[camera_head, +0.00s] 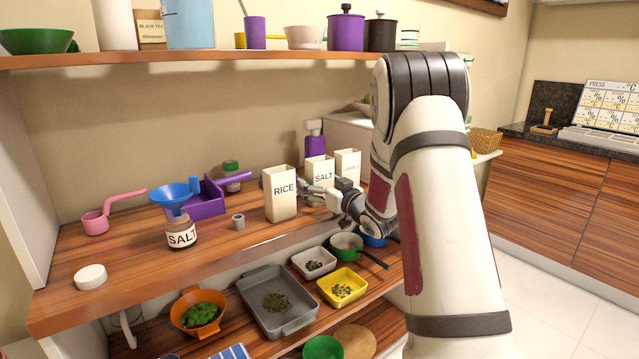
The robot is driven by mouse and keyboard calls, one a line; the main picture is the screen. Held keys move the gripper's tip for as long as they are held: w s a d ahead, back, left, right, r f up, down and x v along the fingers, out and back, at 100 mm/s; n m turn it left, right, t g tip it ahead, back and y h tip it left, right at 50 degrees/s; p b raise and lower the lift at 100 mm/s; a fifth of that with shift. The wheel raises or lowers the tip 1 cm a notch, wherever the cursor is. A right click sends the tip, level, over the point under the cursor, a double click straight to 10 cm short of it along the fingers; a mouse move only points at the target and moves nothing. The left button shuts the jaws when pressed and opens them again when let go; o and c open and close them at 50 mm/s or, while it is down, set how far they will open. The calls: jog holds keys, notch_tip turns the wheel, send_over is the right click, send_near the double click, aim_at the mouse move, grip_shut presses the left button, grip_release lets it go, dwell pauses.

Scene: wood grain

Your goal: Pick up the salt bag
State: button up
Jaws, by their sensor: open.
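The salt bag (322,170) is a white upright paper bag with an open top and "SALT" printed on its front. It stands on the wooden shelf between the rice bag (280,194) and another white bag (348,164), whose print is too small to read. My gripper (308,190) is open, in front of the salt bag's lower part and close to the rice bag's right side. It hides the lower part of the salt bag. I cannot tell whether its fingers touch either bag.
A salt jar (181,236) with a blue funnel (174,193) stands left on the same shelf. A purple bottle (314,138) is behind the bags. Trays and bowls fill the lower shelf. The upper shelf (200,59) overhangs the back.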

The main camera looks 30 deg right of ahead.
aim_at(324, 173)
jog(key=shift+c, duration=0.5)
jog(key=c, duration=1.2)
jog(key=shift+r, duration=0.15)
jog(key=shift+r, duration=0.65)
notch_tip(324, 173, up, 2)
jog(key=shift+r+p, duration=0.15)
jog(key=shift+p, duration=0.25)
jog(key=s+a+r+p, duration=0.1)
jog(key=s+a, duration=0.1)
jog(key=s, duration=0.5)
jog(key=s+a+r+p, duration=0.1)
jog(key=s+r, duration=0.1)
jog(key=s, duration=0.6)
jog(key=shift+s+a+p, duration=0.3)
jog(key=shift+a+p, duration=0.05)
jog(key=shift+p, duration=0.05)
